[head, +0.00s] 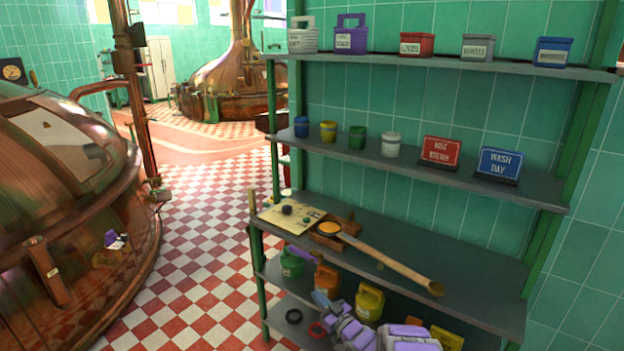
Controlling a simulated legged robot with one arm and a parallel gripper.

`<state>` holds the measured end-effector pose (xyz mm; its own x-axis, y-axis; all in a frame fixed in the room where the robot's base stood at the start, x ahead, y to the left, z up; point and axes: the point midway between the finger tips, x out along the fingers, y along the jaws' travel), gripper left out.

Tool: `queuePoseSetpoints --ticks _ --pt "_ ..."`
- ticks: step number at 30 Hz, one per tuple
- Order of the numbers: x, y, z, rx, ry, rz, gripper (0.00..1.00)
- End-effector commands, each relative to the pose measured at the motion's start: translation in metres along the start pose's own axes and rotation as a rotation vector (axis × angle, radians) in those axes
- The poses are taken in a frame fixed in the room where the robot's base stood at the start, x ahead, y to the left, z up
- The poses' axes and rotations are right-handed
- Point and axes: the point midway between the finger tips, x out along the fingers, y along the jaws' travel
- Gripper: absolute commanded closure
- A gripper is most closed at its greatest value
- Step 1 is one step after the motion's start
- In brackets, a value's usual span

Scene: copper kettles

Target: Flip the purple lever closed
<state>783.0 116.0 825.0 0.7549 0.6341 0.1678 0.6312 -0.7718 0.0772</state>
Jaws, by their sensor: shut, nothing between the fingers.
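A small purple piece (110,238) with white and dark parts sits on the side of the copper kettle (70,190) at the left. It looks like the purple lever, but it is too small to tell its position. My gripper (319,296) is at the bottom middle, in front of the lower shelf, at the end of my lavender and grey arm. It is shut and empty, well to the right of that purple piece and apart from it.
A shelf rack (450,270) fills the right, with tubs, signs and a long ladle (390,262). Green (291,264), orange (327,281) and yellow (369,303) cans stand low, near my arm. Checkered floor (200,230) is clear between rack and kettle. Another kettle (235,85) stands behind.

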Motion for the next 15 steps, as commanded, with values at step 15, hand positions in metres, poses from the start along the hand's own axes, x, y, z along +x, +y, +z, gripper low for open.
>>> queuePoseSetpoints --ticks 15 --pt "-0.004 0.082 -0.098 -0.074 -0.466 0.284 1.0"
